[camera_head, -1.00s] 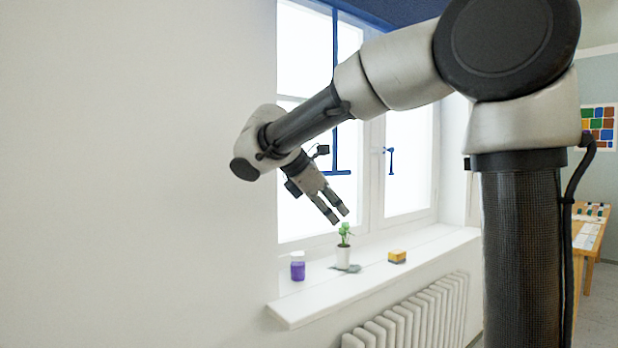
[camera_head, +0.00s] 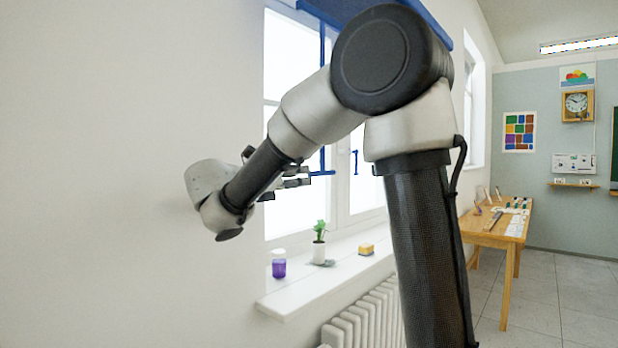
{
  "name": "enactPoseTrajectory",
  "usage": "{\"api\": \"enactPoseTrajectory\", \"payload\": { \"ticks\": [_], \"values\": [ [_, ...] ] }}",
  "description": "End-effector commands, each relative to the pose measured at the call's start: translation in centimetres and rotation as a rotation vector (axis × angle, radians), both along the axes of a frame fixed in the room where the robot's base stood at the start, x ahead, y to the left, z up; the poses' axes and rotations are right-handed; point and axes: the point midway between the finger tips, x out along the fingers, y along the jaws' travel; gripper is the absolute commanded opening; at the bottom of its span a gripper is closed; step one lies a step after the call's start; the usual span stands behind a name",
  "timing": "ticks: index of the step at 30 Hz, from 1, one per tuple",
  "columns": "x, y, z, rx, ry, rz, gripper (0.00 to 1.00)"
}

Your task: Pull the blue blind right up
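The blue blind (camera_head: 425,18) is rolled high at the top of the window, partly hidden behind my arm. A thin blue rod (camera_head: 322,100) hangs down from it in front of the bright pane and ends in a short blue crossbar (camera_head: 323,173). My gripper (camera_head: 306,176) points right, its fingers apart with a gap between them. Its fingertips are close to the left end of the crossbar in the picture. I cannot tell whether they touch it. Nothing shows between the fingers.
A white windowsill (camera_head: 300,293) holds a purple jar (camera_head: 279,265), a potted plant (camera_head: 319,250) and a yellow block (camera_head: 366,249). A radiator (camera_head: 365,320) stands below. A blue window handle (camera_head: 355,161) is right of the rod. A wooden table (camera_head: 512,240) stands at the right.

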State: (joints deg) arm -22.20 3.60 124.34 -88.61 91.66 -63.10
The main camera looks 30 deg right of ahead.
Motion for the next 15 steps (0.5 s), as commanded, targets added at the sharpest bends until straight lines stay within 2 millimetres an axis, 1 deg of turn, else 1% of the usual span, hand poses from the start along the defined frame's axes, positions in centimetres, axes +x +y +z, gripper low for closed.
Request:
{"api": "enactPoseTrajectory", "payload": {
  "ticks": [4, 9, 12, 15],
  "values": [
    [0.5, -1.8, 0.1, -0.006, 0.004, -0.005, 0.35],
    [1.5, -4.7, 0.1, -0.005, 0.004, -0.006, 0.35],
    [2.0, -5.9, 0.1, -0.005, 0.002, -0.004, 0.35],
    [2.3, -6.8, 0.1, -0.005, 0.002, -0.003, 0.35]
  ]
}}
